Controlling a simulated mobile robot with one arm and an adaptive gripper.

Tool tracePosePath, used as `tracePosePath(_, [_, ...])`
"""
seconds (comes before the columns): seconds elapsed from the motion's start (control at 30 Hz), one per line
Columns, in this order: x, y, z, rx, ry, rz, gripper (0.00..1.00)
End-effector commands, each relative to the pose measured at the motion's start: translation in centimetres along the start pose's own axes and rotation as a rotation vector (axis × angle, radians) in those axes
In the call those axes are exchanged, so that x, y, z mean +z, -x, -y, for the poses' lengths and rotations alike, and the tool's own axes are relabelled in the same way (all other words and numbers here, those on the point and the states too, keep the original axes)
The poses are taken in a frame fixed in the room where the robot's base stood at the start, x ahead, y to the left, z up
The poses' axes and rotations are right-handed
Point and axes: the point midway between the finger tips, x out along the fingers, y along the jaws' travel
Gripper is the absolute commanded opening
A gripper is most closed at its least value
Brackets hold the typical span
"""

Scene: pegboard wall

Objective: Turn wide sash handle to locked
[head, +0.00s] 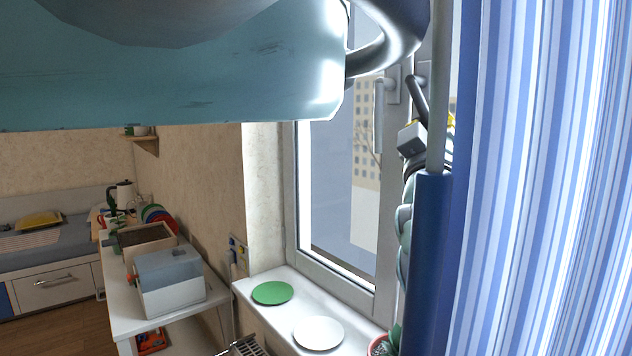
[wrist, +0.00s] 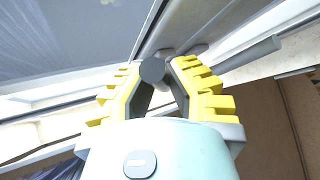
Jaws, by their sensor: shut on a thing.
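A grey sash handle (head: 418,98) slants down and right from the window frame in the head view. Its lower end meets my gripper (head: 424,121), which is partly hidden by a blue and grey upright. In the wrist view my gripper (wrist: 158,88) has its yellow fingers closed on the sash handle, whose dark round end (wrist: 152,70) faces the camera. A second, lighter handle (head: 379,118) hangs straight down on the frame to the left; a grey bar (wrist: 250,55) also runs right beyond the fingers. I cannot tell which sash is wider.
A blue striped curtain (head: 550,180) fills the right side. The white sill (head: 290,308) holds a green disc (head: 272,293), a white disc (head: 318,333) and a pot (head: 380,346). A shelf with boxes (head: 170,283) stands left. My arm blocks the upper left.

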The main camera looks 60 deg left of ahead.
Motion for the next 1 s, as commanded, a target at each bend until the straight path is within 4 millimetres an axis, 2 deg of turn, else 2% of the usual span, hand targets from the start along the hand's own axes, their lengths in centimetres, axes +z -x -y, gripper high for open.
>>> tracePosePath(0.03, [0.5,0.03,0.23,0.003,-0.001,0.01,0.0])
tracePosePath(0.57, [0.32,-0.22,0.18,0.012,-0.007,0.008,0.0])
tracePosePath(0.6, [0.32,-0.22,0.17,0.012,-0.007,0.008,0.18])
tracePosePath(0.87, [0.17,-0.18,0.17,0.012,-0.008,0.003,0.45])
tracePosePath(1.0, [0.14,-0.17,0.18,0.012,-0.009,0.001,0.47])
